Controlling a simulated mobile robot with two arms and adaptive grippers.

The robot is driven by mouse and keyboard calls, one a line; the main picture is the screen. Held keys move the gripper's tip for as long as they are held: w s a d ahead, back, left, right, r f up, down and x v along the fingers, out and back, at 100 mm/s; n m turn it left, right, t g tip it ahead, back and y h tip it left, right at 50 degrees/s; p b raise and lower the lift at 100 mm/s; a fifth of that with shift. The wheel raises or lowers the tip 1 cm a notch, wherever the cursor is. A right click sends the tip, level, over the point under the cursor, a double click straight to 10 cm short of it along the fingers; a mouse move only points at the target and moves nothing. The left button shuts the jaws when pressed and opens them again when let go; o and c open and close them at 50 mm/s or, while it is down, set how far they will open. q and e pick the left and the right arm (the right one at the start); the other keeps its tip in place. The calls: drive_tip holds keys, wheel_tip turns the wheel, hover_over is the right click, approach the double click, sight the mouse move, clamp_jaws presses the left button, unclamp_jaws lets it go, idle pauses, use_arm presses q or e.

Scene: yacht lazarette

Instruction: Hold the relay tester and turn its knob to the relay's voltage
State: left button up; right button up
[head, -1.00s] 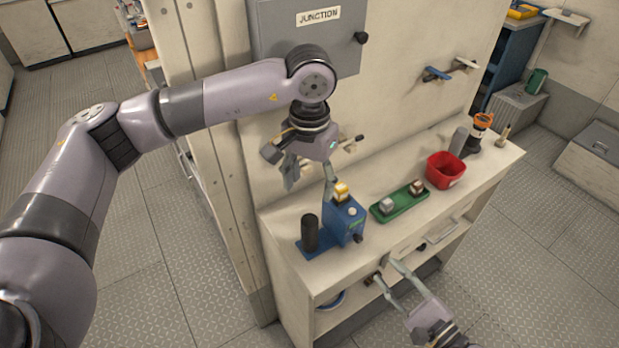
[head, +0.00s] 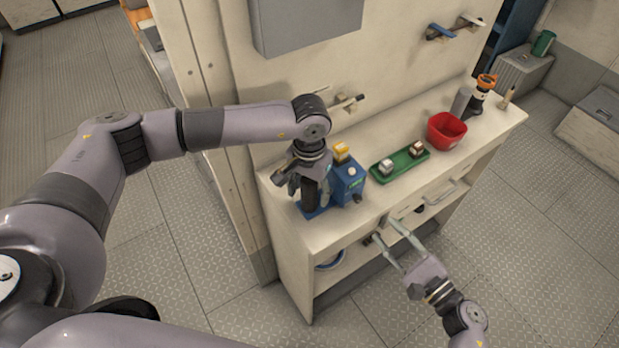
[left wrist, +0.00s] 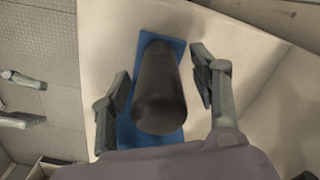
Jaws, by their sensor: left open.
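The relay tester (head: 348,184) is a blue box on the bench with a yellow-topped relay (head: 342,151) on it. A small dark knob (head: 357,198) shows low on its front; its setting is too small to read. Its upright black cylindrical handle (left wrist: 160,92) stands on a blue base plate (left wrist: 128,132). My left gripper (head: 311,188) is open over the handle, with one finger on each side in the left wrist view (left wrist: 157,82); gaps show beside the handle. My right gripper (head: 385,231) is open and empty by the bench's front edge, right of the tester.
A green tray (head: 381,176) with two small relays lies right of the tester. Beyond it are a red bin (head: 446,131) and an orange-topped dark item (head: 482,92). A grey wall box (head: 305,22) and wall pegs (head: 347,104) are behind. The front bench strip is clear.

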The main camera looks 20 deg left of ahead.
use_arm(q)
drive_tip(key=shift+f, duration=0.35)
drive_tip(key=shift+c, duration=0.2)
clamp_jaws()
idle(0.4)
